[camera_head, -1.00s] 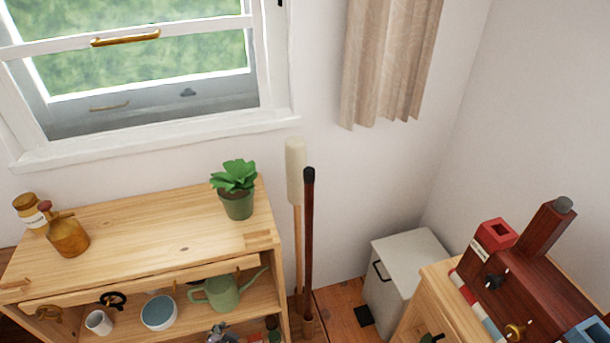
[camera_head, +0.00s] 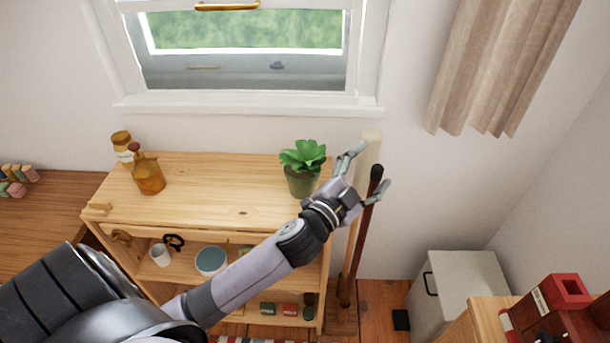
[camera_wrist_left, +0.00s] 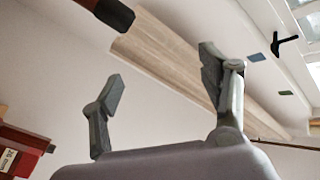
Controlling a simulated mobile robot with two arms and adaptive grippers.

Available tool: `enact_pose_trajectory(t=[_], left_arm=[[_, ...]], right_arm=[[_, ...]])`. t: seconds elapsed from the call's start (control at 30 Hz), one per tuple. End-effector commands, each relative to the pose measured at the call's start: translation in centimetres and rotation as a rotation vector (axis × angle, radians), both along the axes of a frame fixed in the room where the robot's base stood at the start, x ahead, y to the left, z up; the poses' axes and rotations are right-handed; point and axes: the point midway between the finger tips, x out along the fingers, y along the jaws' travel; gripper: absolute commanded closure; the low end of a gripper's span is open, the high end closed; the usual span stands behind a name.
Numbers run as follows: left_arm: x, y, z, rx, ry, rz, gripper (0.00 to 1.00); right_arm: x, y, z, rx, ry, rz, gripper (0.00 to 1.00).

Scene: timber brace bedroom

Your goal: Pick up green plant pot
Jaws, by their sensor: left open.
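The green plant pot (camera_head: 301,184) stands upright on the right end of the wooden shelf unit's top (camera_head: 215,200), with a leafy green plant (camera_head: 303,157) in it. My left gripper (camera_head: 368,170) is open and empty, just right of the pot in the head view, its fingers spread and pointing up and to the right. It seems apart from the pot, though the wrist passes close to its lower right side. In the left wrist view the two open fingers (camera_wrist_left: 165,85) have nothing between them, and the pot does not show there. My right gripper is in neither view.
Two long-handled tools stand right of the shelf, one dark (camera_head: 362,230), close to my left gripper. Amber bottles (camera_head: 148,175) stand on the top's left part. A white bin (camera_head: 455,290) stands at right.

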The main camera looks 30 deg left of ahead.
Motion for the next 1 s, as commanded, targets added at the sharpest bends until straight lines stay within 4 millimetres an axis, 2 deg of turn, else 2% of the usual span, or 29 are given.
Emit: enact_pose_trajectory(t=[0.03,0.1,0.2,0.27,0.33,0.4,0.47,0.57,0.67,0.7,0.77,0.8,0.9,1.0], left_arm=[[0.7,-1.4,3.7,0.067,-0.121,-0.073,0.31],[0.7,-4.2,8.5,0.182,-0.294,-0.203,0.31],[-0.7,-8.5,13.0,0.385,-0.503,-0.414,0.31],[-1.9,-10.7,14.3,0.523,-0.597,-0.545,0.31],[-3.1,-12.6,14.5,0.702,-0.667,-0.696,0.31],[-4.1,-13.5,13.5,0.895,-0.695,-0.840,0.31],[-4.4,-13.2,12.1,1.069,-0.679,-0.953,0.31],[-3.9,-10.3,9.5,1.365,-0.570,-1.110,0.31],[-2.6,-4.7,7.6,1.645,-0.355,-1.211,0.31],[-2.2,-1.9,7.3,1.742,-0.245,-1.233,0.31],[-1.6,2.5,7.5,1.862,-0.069,-1.244,0.31],[-1.4,5.3,7.9,1.926,0.048,-1.239,0.31],[-1.6,11.1,9.2,2.023,0.306,-1.209,0.31],[-2.1,14.8,10.4,2.061,0.480,-1.175,0.31]], right_arm=[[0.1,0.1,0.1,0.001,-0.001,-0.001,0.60],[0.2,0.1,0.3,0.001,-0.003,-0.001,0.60],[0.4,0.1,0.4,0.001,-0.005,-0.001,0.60],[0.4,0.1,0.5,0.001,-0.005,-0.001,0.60],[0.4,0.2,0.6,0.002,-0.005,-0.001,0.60],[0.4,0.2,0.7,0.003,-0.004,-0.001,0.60],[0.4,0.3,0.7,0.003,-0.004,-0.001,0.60],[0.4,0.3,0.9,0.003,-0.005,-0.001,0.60],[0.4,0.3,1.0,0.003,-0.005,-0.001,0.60],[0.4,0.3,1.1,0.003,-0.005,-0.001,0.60],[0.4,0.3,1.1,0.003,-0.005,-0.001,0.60],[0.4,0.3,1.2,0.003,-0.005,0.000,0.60],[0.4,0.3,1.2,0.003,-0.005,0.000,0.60],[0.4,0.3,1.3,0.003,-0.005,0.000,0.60]])
